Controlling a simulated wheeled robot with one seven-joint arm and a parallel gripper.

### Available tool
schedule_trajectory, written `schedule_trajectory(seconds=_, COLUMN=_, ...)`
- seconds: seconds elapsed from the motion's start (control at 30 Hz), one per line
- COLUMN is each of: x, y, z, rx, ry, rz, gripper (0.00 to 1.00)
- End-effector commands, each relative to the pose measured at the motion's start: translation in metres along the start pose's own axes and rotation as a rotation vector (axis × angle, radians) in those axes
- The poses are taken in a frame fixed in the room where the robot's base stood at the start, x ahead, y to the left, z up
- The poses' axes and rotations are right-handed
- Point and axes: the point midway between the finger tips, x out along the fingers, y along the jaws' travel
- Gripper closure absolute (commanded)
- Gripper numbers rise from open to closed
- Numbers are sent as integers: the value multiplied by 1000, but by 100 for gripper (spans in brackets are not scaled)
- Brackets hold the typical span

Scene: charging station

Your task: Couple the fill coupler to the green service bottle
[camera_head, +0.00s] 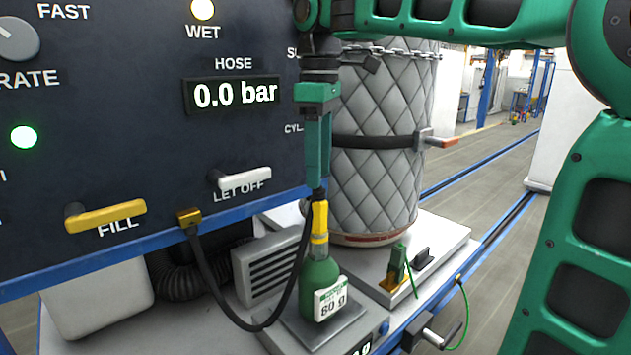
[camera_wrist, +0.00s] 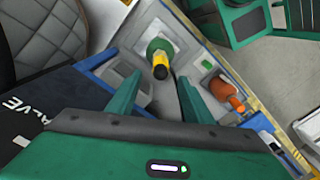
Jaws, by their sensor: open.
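The green service bottle (camera_head: 318,275), with a white "80 g" label, stands upright on a grey scale plate (camera_head: 345,322). The yellow fill coupler (camera_head: 319,222) sits upright at the bottle's neck; I cannot tell whether it is locked there. A black hose runs from its top to the panel. My gripper (camera_head: 318,188) points down just above the coupler. In the wrist view my gripper (camera_wrist: 159,77) is open, its fingers apart on either side of the yellow coupler (camera_wrist: 160,64), with nothing held. The green bottle (camera_wrist: 158,47) shows beyond it.
The dark panel (camera_head: 150,120) with the yellow FILL lever (camera_head: 105,215) and LET OFF lever (camera_head: 243,178) stands at left. A quilted tank (camera_head: 375,180) stands behind. The black hose (camera_head: 215,290) loops left of the bottle. An orange object (camera_wrist: 226,92) sits at right in the wrist view.

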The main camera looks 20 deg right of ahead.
Motion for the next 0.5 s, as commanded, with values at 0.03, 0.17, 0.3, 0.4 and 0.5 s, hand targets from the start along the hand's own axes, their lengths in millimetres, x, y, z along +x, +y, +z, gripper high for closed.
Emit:
schedule_trajectory(seconds=0.03, x=-3, y=0, z=-1, rx=-2, ry=1, rz=1, gripper=54)
schedule_trajectory(seconds=0.17, x=-7, y=0, z=0, rx=-1, ry=0, rz=0, gripper=54)
schedule_trajectory(seconds=0.3, x=-9, y=0, z=0, rx=1, ry=-1, rz=0, gripper=54)
schedule_trajectory(seconds=0.4, x=-9, y=0, z=0, rx=1, ry=-1, rz=0, gripper=54)
schedule_trajectory(seconds=0.5, x=-9, y=0, z=0, rx=1, ry=-1, rz=0, gripper=54)
